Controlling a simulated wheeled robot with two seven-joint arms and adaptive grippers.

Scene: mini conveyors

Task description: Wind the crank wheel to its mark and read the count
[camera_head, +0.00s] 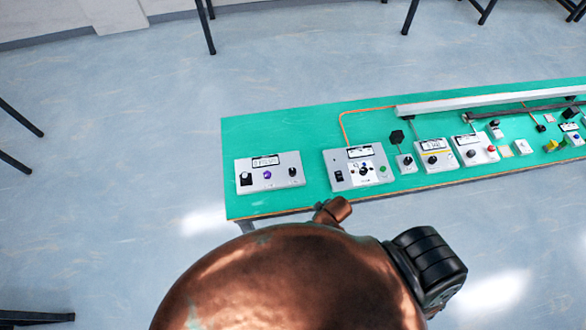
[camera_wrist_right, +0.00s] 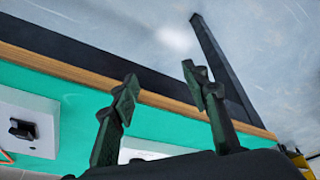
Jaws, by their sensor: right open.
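Several grey-white control boxes stand on a green-topped table. A white part lies partly hidden behind the fingers. My left gripper is not in view.
The green table (camera_head: 290,128) runs off to the right. A box with a purple knob (camera_head: 267,175) stands at its left end; more boxes and a pale rail (camera_head: 480,101) lie to the right. A light box with a black knob (camera_wrist_right: 22,129) shows in the wrist view.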

